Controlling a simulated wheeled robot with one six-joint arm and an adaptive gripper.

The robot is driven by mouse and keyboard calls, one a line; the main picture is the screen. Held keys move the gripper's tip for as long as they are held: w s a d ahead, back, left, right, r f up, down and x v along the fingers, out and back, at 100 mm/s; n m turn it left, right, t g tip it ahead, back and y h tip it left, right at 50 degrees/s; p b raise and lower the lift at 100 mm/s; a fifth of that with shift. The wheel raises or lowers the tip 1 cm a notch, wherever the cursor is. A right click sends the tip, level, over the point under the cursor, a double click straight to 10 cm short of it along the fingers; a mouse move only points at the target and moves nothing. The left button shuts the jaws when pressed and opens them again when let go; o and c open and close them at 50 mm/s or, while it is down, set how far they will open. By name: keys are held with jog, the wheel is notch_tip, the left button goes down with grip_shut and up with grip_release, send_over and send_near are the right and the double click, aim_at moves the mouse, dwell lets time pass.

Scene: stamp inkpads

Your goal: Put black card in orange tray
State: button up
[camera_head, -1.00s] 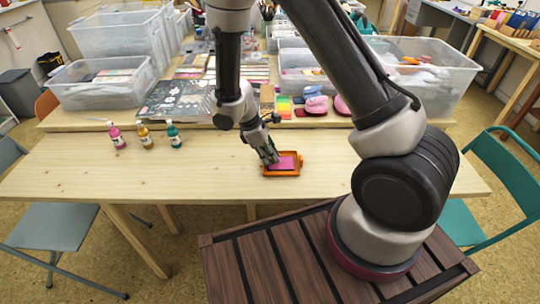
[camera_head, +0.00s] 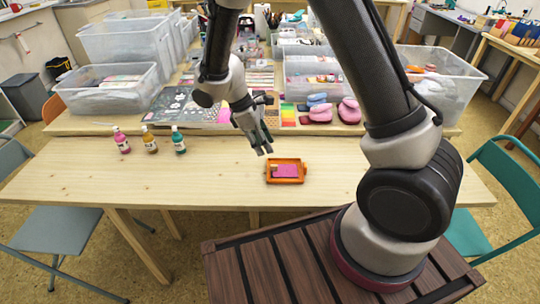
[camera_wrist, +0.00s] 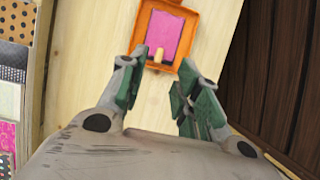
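The orange tray (camera_head: 299,178) lies on the near table with a pink pad or sheet (camera_head: 288,171) inside. My gripper (camera_head: 263,152) is above the table, left of and behind the tray. In the wrist view its green-padded fingers (camera_wrist: 158,92) are apart with nothing between them. I cannot single out a plain black card; dark sheets (camera_head: 180,105) lie on the back table and dark patterned cards (camera_wrist: 12,75) at the wrist view's left.
Three small bottles (camera_head: 150,140) stand left on the near table. Clear bins (camera_head: 100,90) and pink and blue stamp-like items (camera_head: 348,110) are on the back table. The near table's middle-left is bare wood.

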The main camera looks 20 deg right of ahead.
jog(key=s+d+r+m+t+y, duration=0.1)
jog(key=s+d+r+m, duration=0.1)
jog(key=d+r, duration=0.35)
jog(key=s+d+r+m+y, duration=0.1)
jog(key=d+r+m, duration=0.15)
jog(key=r, duration=0.55)
jog(key=s+d+r+m+t+y, duration=0.1)
jog(key=s+d+r+m, duration=0.15)
jog(key=r, duration=0.35)
jog(key=s+d+r+m+t, duration=0.2)
jog(key=s+d+r+m, duration=0.1)
jog(key=s, duration=0.4)
jog(key=s+d+r+m+t+y, duration=0.1)
jog(key=s+d+r+m, duration=0.3)
jog(key=s, duration=0.3)
jog(key=shift+s+d+r+t, duration=0.35)
jog(key=shift+r+t, duration=0.05)
